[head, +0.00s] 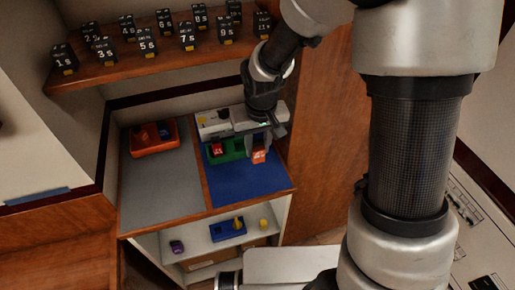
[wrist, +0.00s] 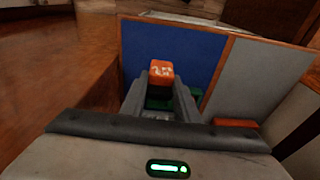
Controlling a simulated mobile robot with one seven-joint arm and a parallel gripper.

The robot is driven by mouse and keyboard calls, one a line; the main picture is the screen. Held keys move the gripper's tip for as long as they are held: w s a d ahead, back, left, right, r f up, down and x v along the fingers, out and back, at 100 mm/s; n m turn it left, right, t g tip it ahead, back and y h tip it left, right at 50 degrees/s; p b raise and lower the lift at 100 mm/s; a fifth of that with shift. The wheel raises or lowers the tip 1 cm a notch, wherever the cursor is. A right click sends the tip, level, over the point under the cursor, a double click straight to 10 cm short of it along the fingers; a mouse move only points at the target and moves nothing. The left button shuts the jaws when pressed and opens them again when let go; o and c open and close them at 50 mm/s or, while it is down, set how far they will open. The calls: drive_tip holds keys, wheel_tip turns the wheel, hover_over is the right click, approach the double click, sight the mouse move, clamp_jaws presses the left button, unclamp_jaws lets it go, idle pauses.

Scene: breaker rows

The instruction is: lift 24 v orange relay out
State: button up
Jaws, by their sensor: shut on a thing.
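The orange relay (head: 259,155) is between the fingertips of my gripper (head: 256,148), which is shut on it. In the wrist view the orange relay (wrist: 161,70) shows white marks on its face, too small to read surely. It sits at the tips of my gripper (wrist: 162,86). A green tray (head: 228,155) lies just left of the relay on the blue mat (head: 235,188). A red block (head: 217,149) is in the green tray. In the wrist view the green tray is partly hidden behind my fingers. Whether the relay touches the tray I cannot tell.
An orange tray (head: 153,146) with dark and blue pieces stands on the grey mat (head: 165,185) to the left. A shelf (head: 140,66) above holds several black numbered blocks. A lower shelf holds a blue tray (head: 228,232). A wooden panel (head: 318,150) stands close on the right.

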sight(257, 141)
drive_tip(key=shift+r+p, duration=1.3)
drive_tip(key=shift+r, duration=0.65)
